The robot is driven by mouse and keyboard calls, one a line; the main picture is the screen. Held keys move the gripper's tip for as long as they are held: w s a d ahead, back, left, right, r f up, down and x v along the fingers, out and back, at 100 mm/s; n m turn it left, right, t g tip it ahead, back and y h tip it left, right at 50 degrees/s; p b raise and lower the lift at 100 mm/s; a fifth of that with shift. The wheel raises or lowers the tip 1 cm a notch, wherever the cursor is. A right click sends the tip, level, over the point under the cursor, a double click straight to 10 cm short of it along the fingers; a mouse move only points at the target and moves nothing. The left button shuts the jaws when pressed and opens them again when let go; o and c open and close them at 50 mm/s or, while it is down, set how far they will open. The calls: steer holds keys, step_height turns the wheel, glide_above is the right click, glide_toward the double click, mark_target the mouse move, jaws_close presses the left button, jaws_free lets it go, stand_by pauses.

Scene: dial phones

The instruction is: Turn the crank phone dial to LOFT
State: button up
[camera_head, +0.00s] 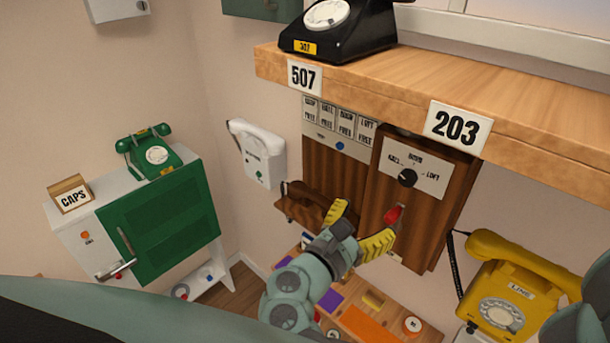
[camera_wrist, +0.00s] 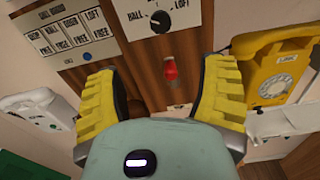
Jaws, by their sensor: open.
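The crank phone is a brown wooden box (camera_head: 418,226) on the wall under the shelf. Its black dial knob (camera_head: 408,178) sits on a white plate with HALL at left, a label at top and LOFT at right. The knob also shows at the top of the wrist view (camera_wrist: 160,21). My gripper (camera_head: 362,228) has yellow fingers spread apart, empty, in front of the box's lower part and below the dial. I cannot tell whether it touches anything.
A CALL BOARD panel (camera_head: 338,130) is left of the box. A wooden shelf (camera_head: 420,85) with a black phone (camera_head: 336,28) overhangs both. A yellow phone (camera_head: 510,290) is at right, a white wall phone (camera_head: 258,155) at left. A green cabinet (camera_head: 160,225) stands farther left.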

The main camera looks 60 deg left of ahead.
mark_target(405, 182)
steer(key=p+x, duration=0.3)
steer(key=x, duration=0.3)
steer(key=p+x, duration=0.4)
steer(key=x, duration=0.3)
steer(key=shift+w+d+r, duration=0.2)
steer(key=shift+w+r, duration=0.05)
steer(key=shift+x, duration=1.1)
steer(key=shift+a+f, duration=0.15)
steer(key=shift+c, duration=0.3)
steer(key=c, duration=1.1)
